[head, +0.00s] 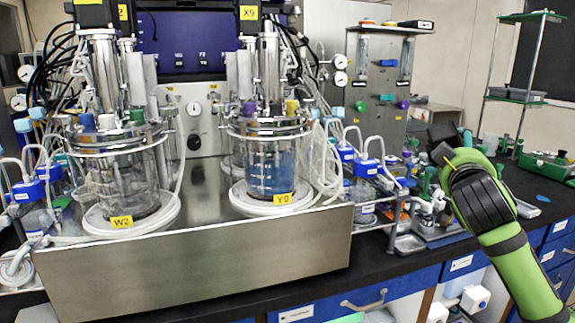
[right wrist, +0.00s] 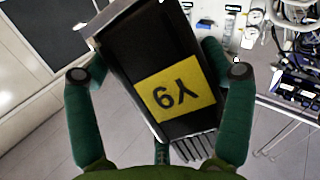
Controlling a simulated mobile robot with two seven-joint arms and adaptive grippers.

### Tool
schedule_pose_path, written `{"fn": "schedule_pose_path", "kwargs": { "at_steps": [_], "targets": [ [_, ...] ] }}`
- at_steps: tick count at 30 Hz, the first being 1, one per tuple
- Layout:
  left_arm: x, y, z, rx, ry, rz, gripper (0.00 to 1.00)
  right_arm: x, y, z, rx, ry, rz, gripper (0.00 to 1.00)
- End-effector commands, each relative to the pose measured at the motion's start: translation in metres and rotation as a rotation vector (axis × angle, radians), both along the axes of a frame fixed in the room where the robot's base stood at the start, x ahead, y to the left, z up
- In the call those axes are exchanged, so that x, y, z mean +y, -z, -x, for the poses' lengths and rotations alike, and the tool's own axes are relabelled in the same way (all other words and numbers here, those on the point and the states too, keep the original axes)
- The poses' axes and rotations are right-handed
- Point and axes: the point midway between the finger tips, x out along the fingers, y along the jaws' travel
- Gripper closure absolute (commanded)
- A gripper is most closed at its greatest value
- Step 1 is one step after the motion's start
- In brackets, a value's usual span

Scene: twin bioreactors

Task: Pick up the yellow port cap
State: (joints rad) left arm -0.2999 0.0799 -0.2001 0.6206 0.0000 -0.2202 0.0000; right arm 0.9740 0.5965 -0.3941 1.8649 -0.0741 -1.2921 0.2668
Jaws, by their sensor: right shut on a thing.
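The yellow port cap (head: 292,106) sits among other caps on the lid of the right glass vessel (head: 270,165), which holds blue liquid and has a Y9 label. No gripper is near the cap. My right gripper (right wrist: 160,74) is shut on a black block (right wrist: 140,40) with a yellow label, upside down, apparently Y9. The block also shows in the head view (head: 443,138), held up over the right part of the bench; the fingers are mostly hidden there. My left gripper is not in view.
The left vessel (head: 122,175), labelled W2, stands beside the right one on a steel base (head: 200,262). Tubes and blue-capped bottles (head: 365,168) crowd both sides. A shelf rack (head: 515,95) and green trays (head: 548,162) stand at the right.

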Motion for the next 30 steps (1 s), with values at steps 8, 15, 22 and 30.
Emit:
{"fn": "schedule_pose_path", "kwargs": {
  "at_steps": [8, 15, 22, 30],
  "targets": [
    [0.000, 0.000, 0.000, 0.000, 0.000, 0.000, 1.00, 0.026, 0.092, 0.016, -0.003, -0.096, -0.001, 0.77],
    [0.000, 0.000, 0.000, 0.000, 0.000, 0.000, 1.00, 0.049, 0.161, 0.047, -0.003, -0.191, 0.000, 0.77],
    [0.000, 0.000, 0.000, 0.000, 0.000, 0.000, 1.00, 0.074, 0.217, 0.089, -0.003, -0.295, 0.000, 0.77],
    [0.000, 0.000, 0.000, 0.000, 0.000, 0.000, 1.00, 0.104, 0.270, 0.150, -0.001, -0.427, -0.001, 0.77]
  ]
}}
